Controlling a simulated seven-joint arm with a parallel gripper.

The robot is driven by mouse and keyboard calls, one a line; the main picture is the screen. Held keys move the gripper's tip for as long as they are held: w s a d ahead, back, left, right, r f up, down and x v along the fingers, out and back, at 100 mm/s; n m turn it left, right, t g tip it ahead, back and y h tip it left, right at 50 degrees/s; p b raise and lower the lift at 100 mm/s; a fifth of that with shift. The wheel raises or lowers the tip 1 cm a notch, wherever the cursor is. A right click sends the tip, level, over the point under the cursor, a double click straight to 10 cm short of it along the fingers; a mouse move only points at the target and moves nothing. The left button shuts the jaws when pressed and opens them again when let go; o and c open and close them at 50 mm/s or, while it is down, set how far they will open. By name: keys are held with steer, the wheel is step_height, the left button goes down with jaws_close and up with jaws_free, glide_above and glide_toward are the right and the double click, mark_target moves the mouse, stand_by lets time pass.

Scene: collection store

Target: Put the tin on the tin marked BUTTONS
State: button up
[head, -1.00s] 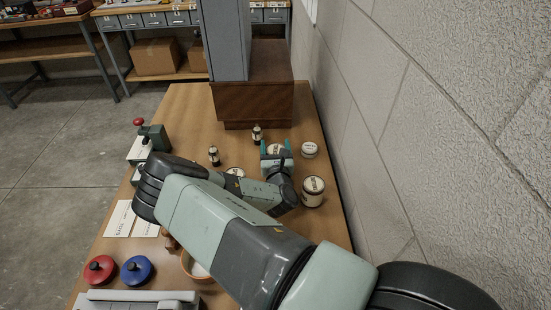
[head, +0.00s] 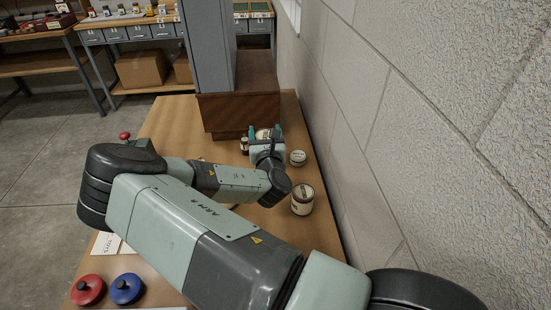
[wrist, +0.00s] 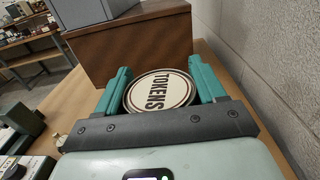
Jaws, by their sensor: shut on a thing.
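In the head view my gripper (head: 265,137) is at the far part of the table, in front of the brown wooden cabinet. A small pale-lidded tin (head: 298,157) stands just right of it. A larger cream-labelled tin (head: 302,200) stands nearer, by the wall side. Their labels are too small to read, so I cannot tell which tin is marked BUTTONS.
The brown wooden cabinet (head: 238,103) with a grey case (head: 207,45) on it stands close behind my gripper. A small dark bottle (head: 244,146) is just left of it. The block wall (head: 400,130) runs along the right. Red (head: 88,289) and blue (head: 126,288) lidded things are at near left.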

steer(key=s+d+r+m+h, duration=0.35)
steer(key=s+d+r, duration=0.25)
steer(key=s+d, duration=0.5)
glide_above(304, 186)
steer(key=shift+n+h, duration=0.35)
steer(key=shift+h, duration=0.1)
steer(key=shift+f, duration=3.65)
steer(key=shift+f, duration=0.1)
steer(key=o, duration=1.3)
steer(key=shift+f, duration=0.1)
steer(key=shift+r+g, duration=0.2)
steer(key=shift+g, duration=0.1)
steer(key=v, duration=0.7)
steer(key=shift+s, duration=0.35)
